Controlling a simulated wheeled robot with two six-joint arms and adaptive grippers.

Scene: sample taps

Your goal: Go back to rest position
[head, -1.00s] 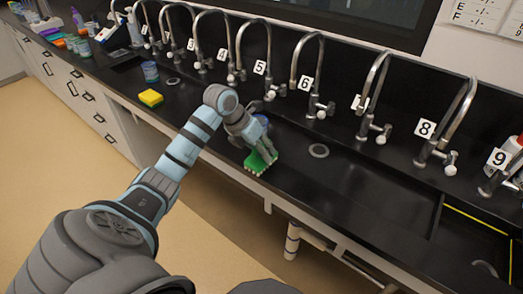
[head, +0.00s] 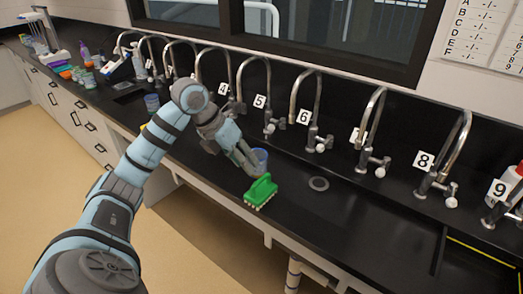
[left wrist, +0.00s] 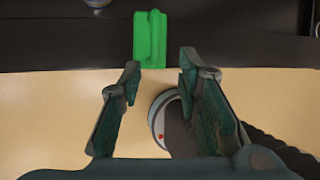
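My left gripper (head: 246,168) is above the black counter, just behind the green brush (head: 262,191) in the head view. In the left wrist view the brush (left wrist: 150,38) lies on the counter beyond the fingertips. The left gripper's two fingers (left wrist: 158,70) are spread apart with nothing between them, over the floor in front of the counter edge. The brush is clear of the fingers there. My right gripper is in neither view.
A row of numbered curved taps (head: 318,140) stands along the back of the counter (head: 330,222). A blue cup (head: 260,158) is close behind the left gripper. Another blue cup (head: 152,102) stands farther left. A sink opens at the right. The floor in front is clear.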

